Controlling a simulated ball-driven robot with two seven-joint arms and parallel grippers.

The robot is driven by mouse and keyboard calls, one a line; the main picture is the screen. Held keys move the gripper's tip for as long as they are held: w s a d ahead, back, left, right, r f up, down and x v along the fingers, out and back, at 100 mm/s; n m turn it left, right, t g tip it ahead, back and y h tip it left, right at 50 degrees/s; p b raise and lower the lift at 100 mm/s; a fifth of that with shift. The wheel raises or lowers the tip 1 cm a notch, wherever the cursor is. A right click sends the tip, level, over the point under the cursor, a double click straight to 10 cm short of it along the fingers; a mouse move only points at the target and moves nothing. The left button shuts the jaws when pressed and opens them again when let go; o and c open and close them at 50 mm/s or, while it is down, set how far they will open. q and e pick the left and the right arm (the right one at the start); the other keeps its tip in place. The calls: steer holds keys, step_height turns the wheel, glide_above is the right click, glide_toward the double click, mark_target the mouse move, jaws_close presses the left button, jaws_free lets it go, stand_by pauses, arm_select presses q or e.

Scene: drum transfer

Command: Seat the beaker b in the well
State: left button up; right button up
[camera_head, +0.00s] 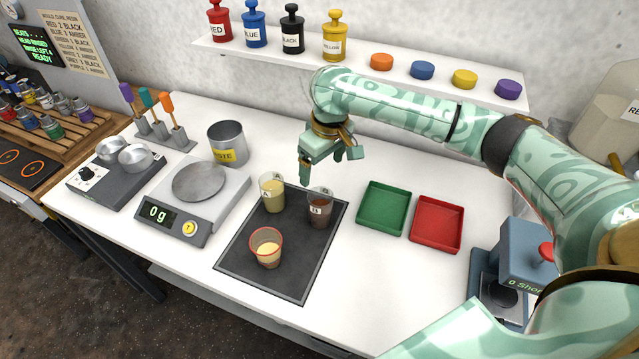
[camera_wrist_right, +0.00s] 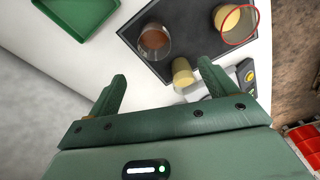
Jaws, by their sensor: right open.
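Beaker b (camera_head: 320,208), clear with brown liquid and a B label, stands upright on the dark mat (camera_head: 245,262). It also shows in the right wrist view (camera_wrist_right: 154,41), beyond the fingertips. My right gripper (camera_head: 322,168) is open and empty, above and behind the beaker and apart from it. Its two fingers show in the right wrist view (camera_wrist_right: 162,72) with nothing held. The blue machine (camera_head: 532,250) at the right has a dark round recess (camera_head: 503,296); I cannot tell whether this is the well. My left gripper is out of view.
Beaker A (camera_head: 272,194) stands close left of beaker b. A red-rimmed beaker (camera_head: 266,250) stands nearer the front. A scale (camera_head: 190,215) and WASTE can (camera_head: 227,140) are left. Green (camera_head: 384,208) and red (camera_head: 437,224) trays are right. A shelf (camera_head: 350,62) runs behind.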

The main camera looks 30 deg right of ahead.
steer(key=b, duration=0.4)
glide_toward(320, 201)
steer(key=shift+s+a+f, duration=0.25)
steer(key=shift+s+a, duration=0.3)
steer(key=shift+s+a+f, duration=0.25)
steer(key=shift+s+a, duration=0.25)
steer(key=shift+s, duration=0.1)
steer(key=shift+f, duration=0.35)
steer(key=f+b, duration=0.1)
steer(key=f, duration=0.2)
steer(key=w+f+b, duration=0.1)
steer(key=f, duration=0.1)
steer(key=shift+d+b, duration=0.15)
steer(key=shift+b, duration=0.15)
steer(key=shift+s+r, duration=0.1)
steer(key=shift+c, duration=0.7)
steer(key=c, duration=1)
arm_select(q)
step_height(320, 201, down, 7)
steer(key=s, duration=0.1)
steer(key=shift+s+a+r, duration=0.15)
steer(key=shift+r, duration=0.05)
arm_select(e)
steer(key=shift+c, duration=0.4)
steer(key=shift+r, duration=0.15)
